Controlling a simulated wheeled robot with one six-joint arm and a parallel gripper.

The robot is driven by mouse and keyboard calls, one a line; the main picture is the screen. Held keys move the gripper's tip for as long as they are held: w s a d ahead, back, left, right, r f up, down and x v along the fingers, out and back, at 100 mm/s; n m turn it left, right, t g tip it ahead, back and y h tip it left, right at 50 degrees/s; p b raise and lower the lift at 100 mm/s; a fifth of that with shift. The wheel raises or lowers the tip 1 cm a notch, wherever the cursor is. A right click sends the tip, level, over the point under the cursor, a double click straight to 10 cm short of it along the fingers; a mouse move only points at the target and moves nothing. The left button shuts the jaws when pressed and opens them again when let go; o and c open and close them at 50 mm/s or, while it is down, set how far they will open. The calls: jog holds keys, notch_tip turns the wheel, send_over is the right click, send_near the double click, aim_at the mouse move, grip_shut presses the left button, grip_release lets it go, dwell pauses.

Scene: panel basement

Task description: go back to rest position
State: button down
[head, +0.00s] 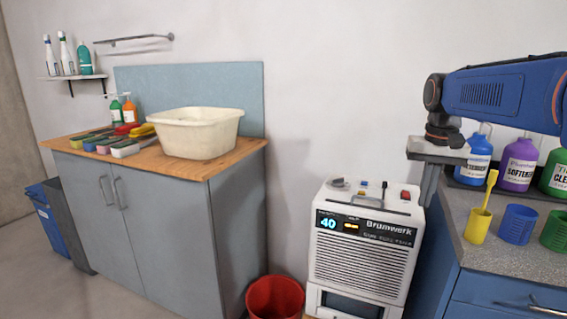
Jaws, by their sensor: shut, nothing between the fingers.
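My gripper (429,198) hangs from the end of my blue arm at the right of the head view. It points down, with its grey fingers together and nothing between them. The fingers are beside the upper right of the white Brunwerk machine (362,255) and left of the blue cabinet (500,298).
On the right counter stand a yellow cup (478,226) with a brush, a blue cup (517,225), a green cup (554,231) and several bottles. A red bucket (274,299) is on the floor. A cream basin (196,133) sits on the left cabinet.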

jog(key=s+a+f+n+t, duration=0.2)
jog(key=s+f, duration=0.6)
jog(key=s, duration=0.4)
jog(key=s+a+f+n+t, duration=0.1)
jog(key=s+a+f, duration=0.3)
jog(key=s+f, duration=0.4)
jog(key=s+t, duration=0.1)
jog(key=s, duration=0.3)
jog(key=shift+s+a+n, duration=0.25)
jog(key=shift+a+n, duration=0.1)
jog(key=shift+n, duration=0.05)
